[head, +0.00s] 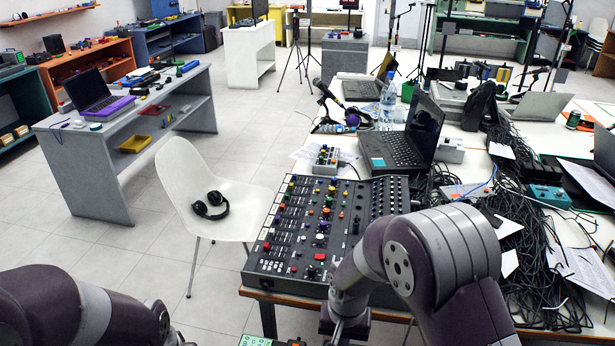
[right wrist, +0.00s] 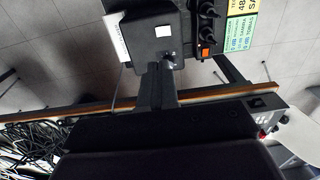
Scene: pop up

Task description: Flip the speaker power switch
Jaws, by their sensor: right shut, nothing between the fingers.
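In the right wrist view a black panel (right wrist: 205,30), which looks like the back of the speaker, has round knobs or sockets, an orange-red switch (right wrist: 205,52) and a yellow-green label (right wrist: 240,25). A dark block (right wrist: 150,38) with a white square stands out beside these controls. My right gripper (right wrist: 165,72) is shut and empty. Its fingertips overlap the lower edge of the block in the picture, left of the switch; I cannot tell whether they touch. In the head view my right arm reaches down to the bottom edge. My left arm shows at the lower left, its gripper out of frame.
A mixing console (head: 310,225) lies at the front of the cluttered table (head: 245,292), by an open laptop (head: 400,150) and a bottle (head: 388,100). Tangled cables (head: 530,270) cover the right side. A white chair (head: 185,165) with headphones (head: 210,205) stands left of the console.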

